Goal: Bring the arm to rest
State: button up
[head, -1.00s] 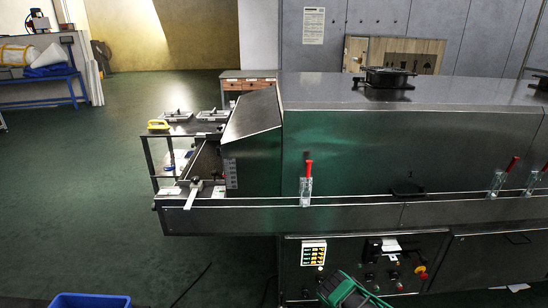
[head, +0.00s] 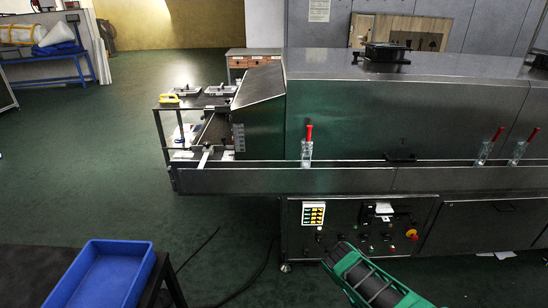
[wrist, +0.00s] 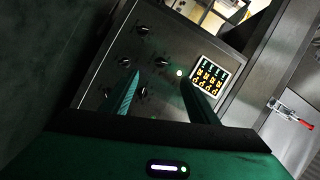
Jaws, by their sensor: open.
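My gripper (wrist: 160,92) shows in the wrist view as two dark green fingers spread apart, with nothing between them. Beyond the fingers is the control panel (wrist: 150,60) of the dryer, with several black knobs and a block of yellow buttons (wrist: 207,76). No contact with the panel shows. In the head view my green and black arm reaches up from the bottom edge, in front of the dryer's lower panel (head: 340,228). Its fingertips are hard to make out there.
The long steel dryer (head: 400,120) fills the right side. Red-handled clamps (head: 308,133) stand along its front rail. A blue bin (head: 108,275) sits on a dark table at lower left. A cable (head: 235,292) lies on the floor. Open green floor lies at left.

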jog(key=w+d+r+g+h, duration=0.1)
jog(key=w+d+r+h, duration=0.25)
jog(key=w+r, duration=0.45)
jog(key=w+d+r+g+h, duration=0.2)
jog(key=w+d+r, duration=0.4)
jog(key=r, duration=0.5)
jog(key=s+d+r+g+h, duration=0.2)
jog(key=d+r, duration=0.2)
jog(key=r, duration=0.6)
jog(key=s+d+r+g+h, duration=0.15)
jog(key=d+r, duration=0.25)
jog(key=r, duration=0.6)
jog(key=s+r+n+g+y, duration=0.1)
jog(key=s+r+g, duration=0.1)
jog(key=s+r, duration=0.85)
jog(key=s+r+n+g, duration=0.1)
jog(key=s+r+g, duration=0.2)
jog(key=s+r, duration=0.7)
jog(key=s+a+r+g+y, duration=0.1)
jog(key=s+a, duration=0.1)
jog(key=s, duration=0.8)
jog(key=s+a+r+n+g, duration=0.1)
jog(key=s+a, duration=0.1)
jog(key=s, duration=0.9)
jog(key=s+a+r+g+y, duration=0.1)
jog(key=s+a+r+g, duration=0.1)
jog(key=s, duration=0.9)
jog(key=shift+a+y, duration=0.3)
jog(key=shift+a, duration=0.1)
